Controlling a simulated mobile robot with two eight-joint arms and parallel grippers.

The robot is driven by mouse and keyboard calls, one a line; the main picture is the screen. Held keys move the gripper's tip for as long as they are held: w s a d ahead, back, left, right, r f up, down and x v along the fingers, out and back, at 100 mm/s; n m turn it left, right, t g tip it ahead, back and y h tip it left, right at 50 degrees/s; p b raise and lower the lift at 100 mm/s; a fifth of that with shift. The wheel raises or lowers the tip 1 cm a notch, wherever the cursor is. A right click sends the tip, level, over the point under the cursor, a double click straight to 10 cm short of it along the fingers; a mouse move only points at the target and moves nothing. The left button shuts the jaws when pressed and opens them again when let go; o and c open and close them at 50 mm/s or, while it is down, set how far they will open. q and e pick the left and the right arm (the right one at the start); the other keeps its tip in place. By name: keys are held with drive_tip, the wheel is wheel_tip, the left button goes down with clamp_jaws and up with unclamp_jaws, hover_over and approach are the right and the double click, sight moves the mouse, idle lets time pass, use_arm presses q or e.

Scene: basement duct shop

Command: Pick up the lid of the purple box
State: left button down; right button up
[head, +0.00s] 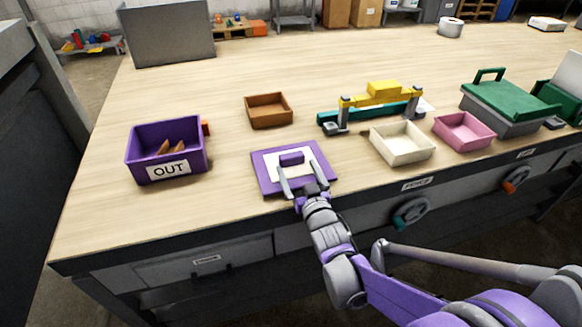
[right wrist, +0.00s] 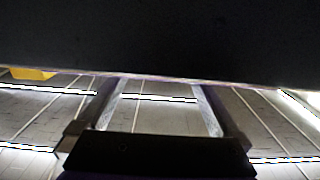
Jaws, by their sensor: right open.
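The purple box (head: 140,158) stands open at the left of the bench, with an OUT label on its front and brown pieces inside. Contact cannot be told. In the right wrist view, the open fingers (right wrist: 158,86) show below a large dark shape; the lid cannot be made out. My left gripper is not in view.
A brown tray (head: 268,123) stands behind the lid. A cream tray (head: 402,156), a pink tray (head: 464,143) and a green-topped grey case (head: 508,117) stand to the right. A yellow and green device (head: 382,93) is behind them.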

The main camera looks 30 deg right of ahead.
sight(293, 162)
drive_tip(key=x, duration=0.4)
drive_tip(key=shift+a+f+b, duration=0.15)
drive_tip(key=shift+b, duration=0.15)
drive_tip(key=shift+s, duration=0.1)
drive_tip(key=c, duration=1.2)
